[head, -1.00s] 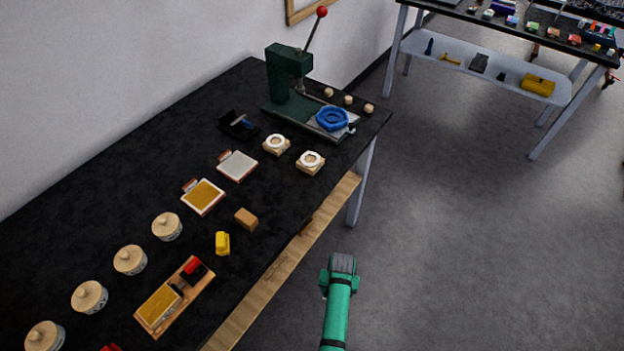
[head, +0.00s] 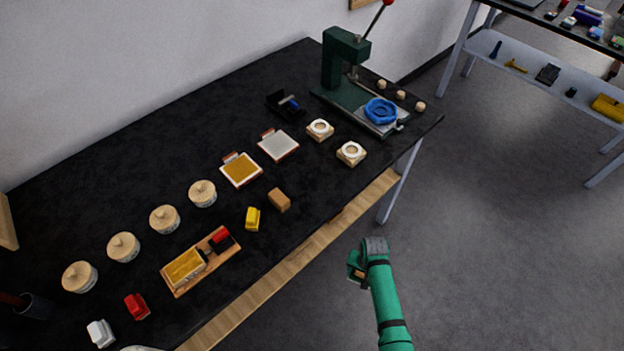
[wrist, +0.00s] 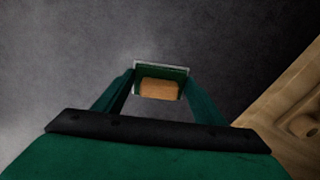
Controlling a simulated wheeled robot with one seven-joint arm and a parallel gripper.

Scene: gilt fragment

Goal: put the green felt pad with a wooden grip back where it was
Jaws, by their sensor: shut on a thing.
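My gripper (head: 357,268) is at the end of my green arm, off the front edge of the bench and above the grey floor. In the wrist view its two fingers (wrist: 160,92) are shut on the felt pad, whose tan wooden grip (wrist: 160,90) shows between them with a green rim around it. The felt face is mostly hidden. In the head view only a small brown part of the pad shows at the gripper.
The black bench (head: 330,205) holds a green press (head: 345,65) with a blue part (head: 381,111), several lidded pots (head: 202,193), a gold-filled tray (head: 241,170), a pale tray (head: 278,145), a wooden block (head: 279,200), a yellow item (head: 253,219) and a wooden board (head: 228,258). Open floor lies right.

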